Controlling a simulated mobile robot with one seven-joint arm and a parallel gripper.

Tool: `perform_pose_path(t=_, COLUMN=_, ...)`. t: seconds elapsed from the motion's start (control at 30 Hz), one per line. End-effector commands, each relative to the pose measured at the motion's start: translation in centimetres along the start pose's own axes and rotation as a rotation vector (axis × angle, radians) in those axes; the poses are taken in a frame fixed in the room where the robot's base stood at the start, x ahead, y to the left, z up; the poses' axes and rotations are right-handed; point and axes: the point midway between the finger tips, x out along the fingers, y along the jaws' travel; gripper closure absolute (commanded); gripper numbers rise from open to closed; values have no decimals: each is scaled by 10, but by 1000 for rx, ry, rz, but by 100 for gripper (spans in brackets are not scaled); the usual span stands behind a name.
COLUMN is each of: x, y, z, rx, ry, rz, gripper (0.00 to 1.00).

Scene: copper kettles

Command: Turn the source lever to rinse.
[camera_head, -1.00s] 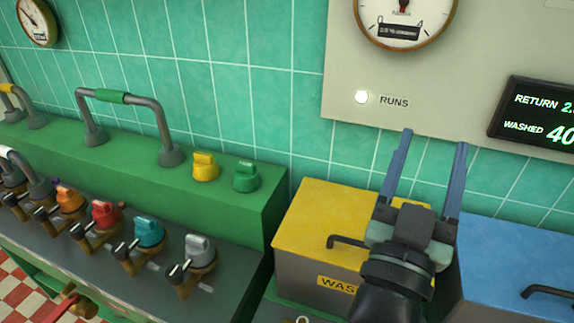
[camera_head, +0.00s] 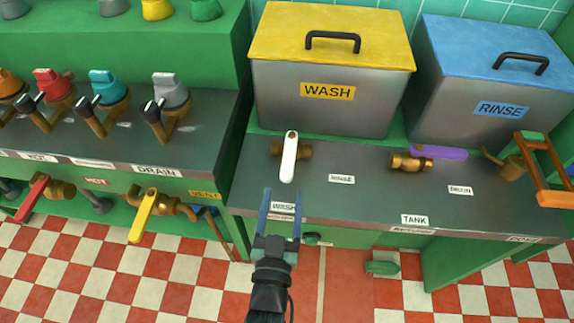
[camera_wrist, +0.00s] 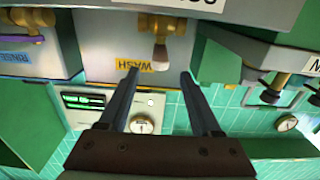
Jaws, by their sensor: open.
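The white lever (camera_head: 289,160) sits on a brass valve (camera_head: 305,151) on the grey counter below the WASH box. I take it as the source lever. It points toward the front, at the WASH label (camera_head: 284,208); a label that seems to read RINSE (camera_head: 341,179) lies to its right. My gripper (camera_head: 282,192) is open and empty, its fingers pointing at the lever's free end. In the wrist view the lever (camera_wrist: 160,58) hangs in line with the gap between my fingertips (camera_wrist: 159,74). I cannot tell whether they touch it.
The yellow-lidded WASH box (camera_head: 275,95) and blue-lidded RINSE box (camera_head: 440,105) stand behind. A purple lever (camera_head: 440,152) and an orange handle (camera_head: 540,170) are to the right. A yellow lever (camera_head: 143,215) and several coloured knobs are left. The checkered floor (camera_head: 100,285) is clear in front.

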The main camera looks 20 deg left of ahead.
Motion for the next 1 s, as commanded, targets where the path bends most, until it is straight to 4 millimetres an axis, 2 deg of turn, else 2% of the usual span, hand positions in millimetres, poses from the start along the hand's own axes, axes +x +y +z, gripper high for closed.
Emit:
perform_pose_path(t=0.03, x=12, y=0, z=-1, rx=-1, ry=5, rz=0, gripper=35)
perform_pose_path(t=0.2, x=44, y=1, z=-1, rx=-2, ry=4, rz=1, gripper=35)
perform_pose_path(t=0.43, x=78, y=1, z=-1, rx=1, ry=2, rz=3, gripper=35)
perform_pose_path(t=0.63, x=90, y=1, z=0, rx=-1, ry=0, rz=1, gripper=35)
perform_pose_path(t=0.97, x=92, y=0, z=0, rx=0, ry=0, rz=0, gripper=35)
perform_pose_path(t=1.0, x=92, y=0, z=0, rx=0, ry=0, rz=0, gripper=42)
